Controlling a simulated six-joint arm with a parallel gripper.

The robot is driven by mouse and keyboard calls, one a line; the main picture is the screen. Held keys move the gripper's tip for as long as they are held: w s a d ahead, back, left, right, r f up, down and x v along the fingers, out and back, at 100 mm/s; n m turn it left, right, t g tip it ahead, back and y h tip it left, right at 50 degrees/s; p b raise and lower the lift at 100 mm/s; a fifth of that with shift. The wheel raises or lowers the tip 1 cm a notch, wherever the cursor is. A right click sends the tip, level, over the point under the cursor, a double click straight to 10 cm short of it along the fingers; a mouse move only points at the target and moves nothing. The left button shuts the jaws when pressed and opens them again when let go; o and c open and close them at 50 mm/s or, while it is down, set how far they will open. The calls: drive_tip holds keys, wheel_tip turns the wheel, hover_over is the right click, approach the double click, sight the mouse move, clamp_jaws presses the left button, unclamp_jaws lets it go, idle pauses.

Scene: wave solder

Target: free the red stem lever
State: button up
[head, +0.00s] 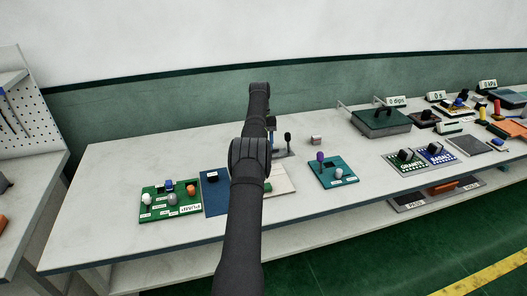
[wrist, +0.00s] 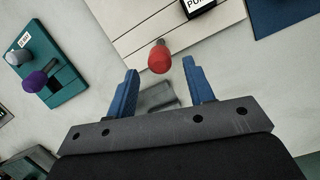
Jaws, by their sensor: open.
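In the wrist view a red rounded knob (wrist: 161,57), which looks like the red stem lever, shows just beyond my fingertips. It lies roughly midway between the two blue fingers. My gripper (wrist: 160,80) is open and empty, and the knob appears apart from both fingers. A grey block-like part (wrist: 158,98) shows between the fingers, partly hidden by the gripper body. In the head view my dark arm covers this spot, and the red knob is hidden there.
A teal board (head: 333,173) with a purple-topped lever and a grey knob stands to the right. A green board (head: 170,215) with several knobs lies at left, beside a blue mat (head: 215,205). A cream slatted board (head: 283,178) is partly behind my arm. Bare tabletop lies at left.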

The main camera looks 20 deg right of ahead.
drive_tip(key=shift+w+r, duration=0.1)
drive_tip(key=shift+r, duration=0.45)
